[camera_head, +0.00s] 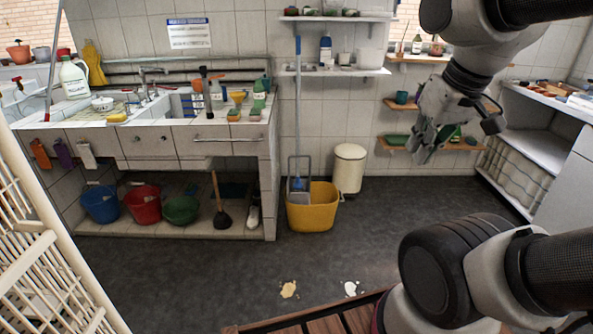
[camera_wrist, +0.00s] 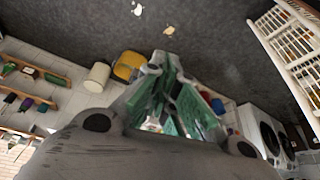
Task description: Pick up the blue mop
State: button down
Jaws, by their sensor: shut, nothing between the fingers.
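The mop (camera_head: 298,115) stands upright in the yellow bucket (camera_head: 312,215) on the floor. Its long thin pale-blue handle leans near the tiled wall, and a blue part shows low down at the bucket's wringer. The lower end is hidden inside the bucket. My gripper (camera_head: 420,152) is raised at the upper right, well to the right of the mop and apart from it. It is shut and empty. In the wrist view, my gripper (camera_wrist: 163,62) points over the floor, and the yellow bucket (camera_wrist: 128,66) is just left of the fingertips; I cannot make out the mop there.
A cream bin (camera_head: 349,168) stands right of the bucket. The tiled sink counter (camera_head: 200,140) is on the left, with a plunger (camera_head: 221,218) below. Wall shelves (camera_head: 335,71) hang behind the handle. Dark floor in front is clear except for two spills (camera_head: 288,289).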

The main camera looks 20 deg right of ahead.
aim_at(298, 187)
jog(key=i+l, duration=0.35)
jog(key=i, duration=0.15)
jog(key=i+l, duration=0.3)
jog(key=i, duration=0.25)
jog(key=i+l, duration=0.35)
jog(key=i, duration=0.15)
jog(key=i+l, duration=0.35)
jog(key=i, duration=0.2)
jog(key=j+u, duration=0.05)
